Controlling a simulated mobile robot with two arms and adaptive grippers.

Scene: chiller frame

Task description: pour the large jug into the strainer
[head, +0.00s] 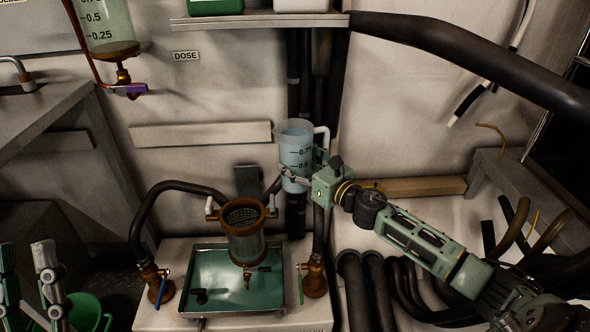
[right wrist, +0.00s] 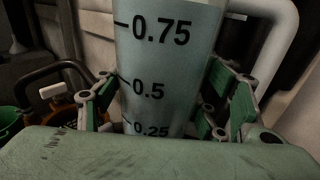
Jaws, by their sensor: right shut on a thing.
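The large jug (head: 294,140) is a clear, graduated jug with pale blue liquid, held upright in the air to the upper right of the strainer. Its marks show close up in the right wrist view (right wrist: 165,60). My right gripper (head: 297,176) is shut on the jug's lower body, with fingers on both sides of it. The strainer (head: 245,215) has a copper-coloured rim and mesh, and sits on a clear vessel with a small tap below. My left gripper (head: 28,285) is at the lower left edge, partly cut off; its jaw state is unclear.
A green-floored metal tray (head: 208,250) lies under the strainer. Brass valves (head: 315,280) with black hoses flank it. A dosing vessel (head: 108,25) hangs at upper left. A green jug (head: 88,312) stands at lower left. A shelf (head: 260,20) is above; thick pipes lie right.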

